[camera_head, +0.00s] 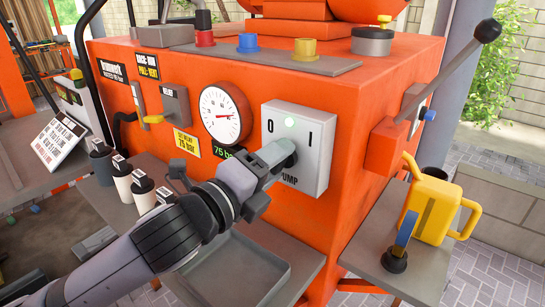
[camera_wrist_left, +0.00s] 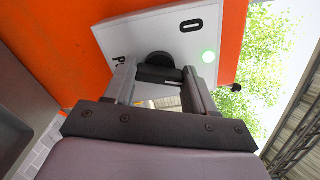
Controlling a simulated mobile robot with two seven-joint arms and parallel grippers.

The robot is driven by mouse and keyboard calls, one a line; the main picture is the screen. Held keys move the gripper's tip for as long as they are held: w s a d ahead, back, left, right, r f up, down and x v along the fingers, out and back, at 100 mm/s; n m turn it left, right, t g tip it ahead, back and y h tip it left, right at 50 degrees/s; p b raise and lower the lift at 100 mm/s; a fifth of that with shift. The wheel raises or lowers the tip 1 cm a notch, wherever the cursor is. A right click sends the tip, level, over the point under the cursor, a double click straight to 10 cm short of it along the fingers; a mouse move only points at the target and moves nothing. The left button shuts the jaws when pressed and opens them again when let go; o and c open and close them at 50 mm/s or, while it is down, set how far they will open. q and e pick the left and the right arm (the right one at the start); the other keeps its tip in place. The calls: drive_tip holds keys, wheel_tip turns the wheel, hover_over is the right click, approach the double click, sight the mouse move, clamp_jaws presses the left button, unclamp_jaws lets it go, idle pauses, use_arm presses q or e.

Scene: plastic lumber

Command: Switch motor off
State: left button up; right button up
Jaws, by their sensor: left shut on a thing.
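The pump switch box (camera_head: 299,150) is a pale grey panel on the front of the orange machine, marked 0, I and PUMP. Its small green lamp (camera_head: 290,122) is lit between the 0 and the I. My left gripper (camera_head: 280,156) is at the switch, shut on its dark knob (camera_wrist_left: 158,72). In the left wrist view the two fingers stand on either side of the knob, and the lamp glows to the right. The gripper hides most of the knob in the head view. My right gripper is in neither view.
A round pressure gauge (camera_head: 226,115) sits left of the box above a green 75 bar readout. A relief lever (camera_head: 155,119) is further left. A yellow can (camera_head: 430,208) stands on the right shelf. A long black-knobbed lever (camera_head: 458,58) rises at the right. A grey tray (camera_head: 232,270) lies below.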

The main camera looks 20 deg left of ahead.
use_arm(q)
drive_tip(key=n+p, duration=0.6)
drive_tip(key=n, duration=0.5)
drive_tip(key=shift+f, duration=0.1)
drive_tip(key=shift+n+p, duration=0.3)
idle(0.3)
drive_tip(key=o, duration=1)
drive_tip(key=shift+o, duration=0.2)
drive_tip(key=b+v, duration=0.1)
drive_tip(key=v, duration=0.6)
